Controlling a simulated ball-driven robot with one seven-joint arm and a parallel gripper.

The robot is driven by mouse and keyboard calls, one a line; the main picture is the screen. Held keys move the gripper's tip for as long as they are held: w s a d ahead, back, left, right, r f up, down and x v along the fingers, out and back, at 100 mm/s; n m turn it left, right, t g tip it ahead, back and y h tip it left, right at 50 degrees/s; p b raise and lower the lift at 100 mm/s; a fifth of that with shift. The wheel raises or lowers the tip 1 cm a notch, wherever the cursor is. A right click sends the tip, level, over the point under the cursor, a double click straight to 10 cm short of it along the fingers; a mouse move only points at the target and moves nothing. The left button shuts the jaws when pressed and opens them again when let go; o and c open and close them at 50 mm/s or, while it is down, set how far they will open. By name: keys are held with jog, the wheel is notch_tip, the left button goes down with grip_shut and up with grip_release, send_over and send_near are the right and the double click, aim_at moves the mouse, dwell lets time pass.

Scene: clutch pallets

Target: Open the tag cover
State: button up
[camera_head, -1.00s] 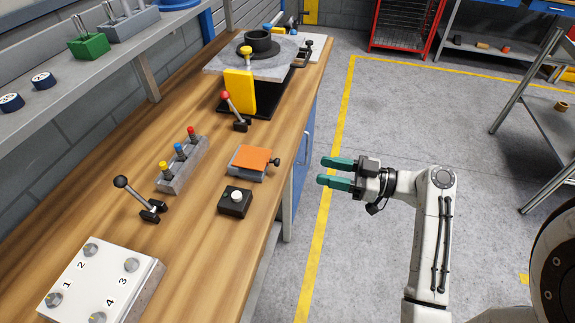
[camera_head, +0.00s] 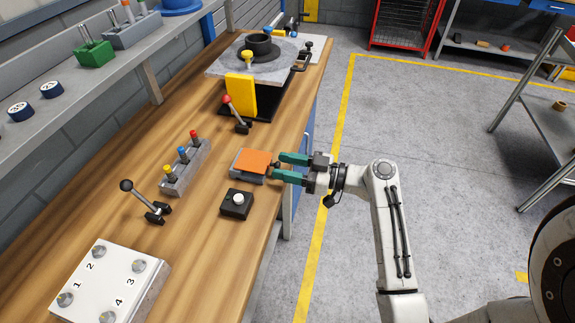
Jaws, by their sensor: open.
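The tag cover is most likely the orange plate (camera_head: 256,161), which lies flat and shut on a low grey block (camera_head: 236,168) near the bench's right edge. A small dark knob sits at its right side, now partly hidden by my gripper. My gripper (camera_head: 276,168), with two green fingers, is open at the right side of the block. Its fingertips are around or just beside the knob; I cannot tell whether they touch it.
A black box with a white button (camera_head: 236,203) stands just in front of the block. A red-knobbed lever (camera_head: 237,116) stands behind it. A post block (camera_head: 187,166), a black-knobbed lever (camera_head: 145,202) and a numbered white plate (camera_head: 108,280) are on the wooden bench (camera_head: 200,235).

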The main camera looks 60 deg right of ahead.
jog(key=shift+c, duration=0.5)
grip_shut()
jog(key=shift+d+r, duration=0.1)
jog(key=shift+r, duration=0.05)
